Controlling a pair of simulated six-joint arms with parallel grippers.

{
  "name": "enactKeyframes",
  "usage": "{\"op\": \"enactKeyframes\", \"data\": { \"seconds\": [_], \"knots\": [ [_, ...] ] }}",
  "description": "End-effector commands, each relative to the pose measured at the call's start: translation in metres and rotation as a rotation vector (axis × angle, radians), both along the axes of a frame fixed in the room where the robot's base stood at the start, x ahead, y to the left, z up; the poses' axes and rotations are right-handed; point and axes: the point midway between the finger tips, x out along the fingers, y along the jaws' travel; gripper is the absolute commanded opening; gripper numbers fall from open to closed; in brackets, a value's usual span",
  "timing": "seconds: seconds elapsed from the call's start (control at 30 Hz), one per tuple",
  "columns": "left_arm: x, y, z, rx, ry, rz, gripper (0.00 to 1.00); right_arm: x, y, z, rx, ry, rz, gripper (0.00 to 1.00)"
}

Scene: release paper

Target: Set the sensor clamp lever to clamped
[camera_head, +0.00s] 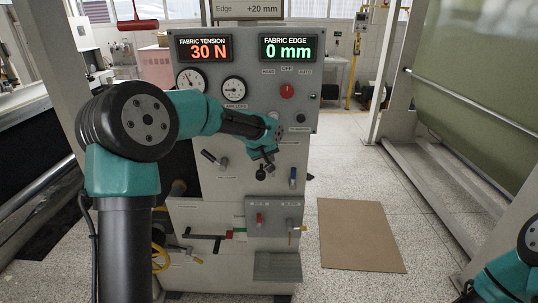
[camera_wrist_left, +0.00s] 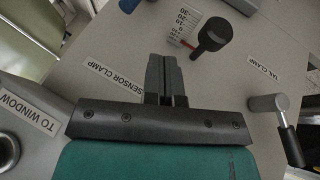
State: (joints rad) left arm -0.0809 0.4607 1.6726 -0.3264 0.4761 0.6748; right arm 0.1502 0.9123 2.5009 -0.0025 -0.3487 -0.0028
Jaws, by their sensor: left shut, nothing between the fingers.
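My left gripper (camera_head: 269,163) is in front of the machine's grey front panel (camera_head: 240,200), fingers together and empty. In the left wrist view its shut fingers (camera_wrist_left: 166,75) lie beside the SENSOR CLAMP label (camera_wrist_left: 114,73). I cannot make out a lever at that label; my gripper body covers the panel below it in that view. A lever with a black handle (camera_wrist_left: 289,143) stands by the TAIL CLAMP label (camera_wrist_left: 264,73); in the head view a black-handled lever (camera_head: 209,156) is left of my gripper. My right gripper (camera_head: 467,292) is only partly in view at the lower right.
A black knob (camera_wrist_left: 212,35) stands out beside a scale near my left fingertips. A blue-handled lever (camera_head: 292,178) is right of and below the gripper. A red knob (camera_head: 287,91) and displays are above. A brown mat (camera_head: 358,235) lies on the open floor to the right.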

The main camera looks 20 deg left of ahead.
Motion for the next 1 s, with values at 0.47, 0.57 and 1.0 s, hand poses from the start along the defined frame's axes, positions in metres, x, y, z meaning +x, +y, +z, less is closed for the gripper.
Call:
{"op": "enactKeyframes", "data": {
  "seconds": [0.47, 0.57, 1.0],
  "knots": [
    [0.043, -0.026, -0.058, 0.001, 0.0, -0.004, 0.0, 0.0, 0.0, 0.0, 0.0, 0.0, 0.0, 0.0],
    [0.049, -0.036, -0.06, 0.001, 0.0, -0.002, 0.0, 0.0, 0.0, 0.0, 0.0, 0.0, 0.0, 0.0],
    [0.055, -0.046, -0.062, 0.0, 0.0, 0.0, 0.0, 0.0, 0.0, 0.0, 0.0, 0.0, 0.0, 0.0]
  ]
}}
